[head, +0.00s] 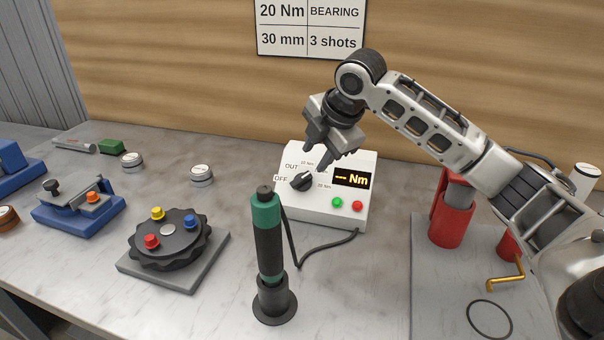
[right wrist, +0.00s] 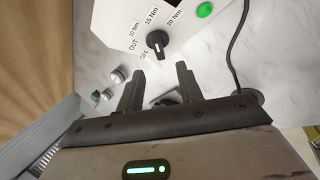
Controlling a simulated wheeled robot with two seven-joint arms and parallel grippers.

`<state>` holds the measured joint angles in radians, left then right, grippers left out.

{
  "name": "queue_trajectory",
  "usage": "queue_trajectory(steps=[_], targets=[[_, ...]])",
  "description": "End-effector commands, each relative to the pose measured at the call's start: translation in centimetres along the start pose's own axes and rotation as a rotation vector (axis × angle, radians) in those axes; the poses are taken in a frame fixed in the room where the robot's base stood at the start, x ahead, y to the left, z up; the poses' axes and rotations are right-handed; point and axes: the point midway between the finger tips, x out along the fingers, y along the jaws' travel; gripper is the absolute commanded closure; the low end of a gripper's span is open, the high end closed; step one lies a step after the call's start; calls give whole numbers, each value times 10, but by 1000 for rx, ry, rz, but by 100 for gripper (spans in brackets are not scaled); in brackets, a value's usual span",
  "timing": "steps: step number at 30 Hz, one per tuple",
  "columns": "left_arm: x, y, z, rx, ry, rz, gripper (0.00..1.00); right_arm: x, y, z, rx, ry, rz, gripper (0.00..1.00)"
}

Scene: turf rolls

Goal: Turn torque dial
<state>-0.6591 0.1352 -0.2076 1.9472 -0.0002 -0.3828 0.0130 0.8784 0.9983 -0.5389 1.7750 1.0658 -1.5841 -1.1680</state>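The torque dial (head: 301,181) is a black knob on the sloped front of a white control box (head: 322,209). OFF, OUT and several Nm labels ring it, and the box's display (head: 351,178) reads "-- Nm". I cannot tell exactly which label the knob points to. My right gripper (head: 324,160) is above the box, just behind the dial, fingers pointing down. In the right wrist view the dial (right wrist: 157,42) lies beyond the two spread fingertips (right wrist: 160,78), apart from them, and nothing is between the fingers. My left gripper is not in view.
A green and black screwdriver (head: 268,240) stands upright in front of the box, its cable running to it. A black turntable (head: 169,238) with coloured knobs is to the left. A red stand (head: 450,216) is at right. The wall sign (head: 310,27) reads "20 Nm, BEARING, 30 mm, 3 shots".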

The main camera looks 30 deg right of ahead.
Motion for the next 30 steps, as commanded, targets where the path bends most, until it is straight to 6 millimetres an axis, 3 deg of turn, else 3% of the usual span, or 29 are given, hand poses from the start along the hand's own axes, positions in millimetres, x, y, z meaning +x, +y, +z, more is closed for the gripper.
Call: queue_trajectory(steps=[6, 12, 18, 26, 30], targets=[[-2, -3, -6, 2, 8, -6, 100, 48, 0, -1, 1, 2, -4, 64], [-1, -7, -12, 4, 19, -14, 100, 78, 0, -1, 1, 2, -1, 64], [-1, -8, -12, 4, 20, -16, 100, 91, 0, 0, 1, 0, 1, 64], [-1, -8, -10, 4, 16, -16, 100, 92, 0, 0, 0, 0, 1, 64], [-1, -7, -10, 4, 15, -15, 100, 91, 0, 0, 0, 0, 1, 100]])
